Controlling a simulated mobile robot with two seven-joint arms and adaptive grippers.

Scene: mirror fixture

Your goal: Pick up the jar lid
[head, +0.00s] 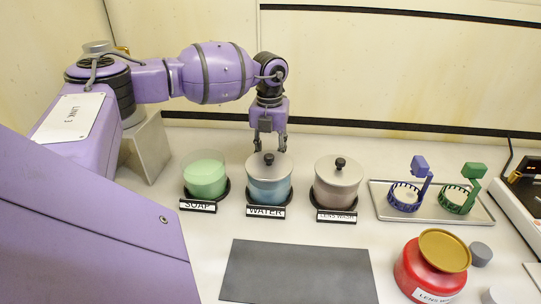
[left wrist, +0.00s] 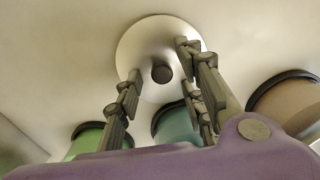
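The water jar (head: 270,192) holds blue liquid and stands behind its WATER label. A pale metal jar lid (head: 258,171) with a dark knob (head: 268,158) sits on it. My left gripper (head: 269,148) points down right above this lid. In the left wrist view the round lid (left wrist: 145,40) and its knob (left wrist: 161,73) show between the fingers of the left gripper (left wrist: 163,88). A similar lid (head: 338,175) with a knob covers the lens wash jar (head: 336,197). My right gripper is out of view.
The open soap jar (head: 205,180) stands close on the left. A tray (head: 427,215) with blue and green holders is at right. A red container (head: 420,275) with a gold lid (head: 444,250) is in front right. A dark grey mat (head: 297,272) lies bare in front.

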